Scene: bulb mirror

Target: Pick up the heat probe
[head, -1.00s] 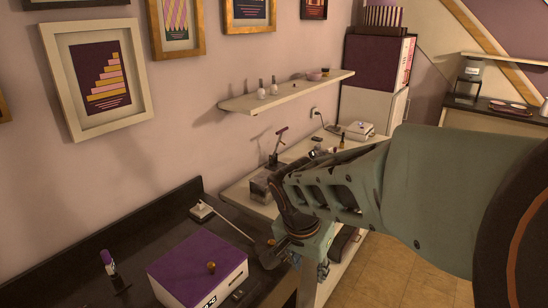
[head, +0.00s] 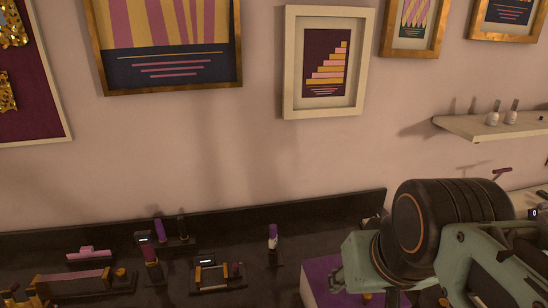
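I cannot tell for certain which thing is the heat probe. A dark handheld piece with a small lit display and a purple part (head: 148,248) stands upright on the black counter (head: 330,212) at lower left. A small purple-topped white item (head: 272,237) stands alone to its right. My arm fills the lower right, well to the right of both. Its fingers are not visible, so I cannot see whether they are open or shut.
A dark frame with a lit display (head: 216,276) and a long pinkish bar on a stand (head: 70,284) are on the counter. A purple-topped box (head: 318,277) is partly behind my arm. Framed pictures (head: 325,62) and a white shelf (head: 490,126) are on the wall.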

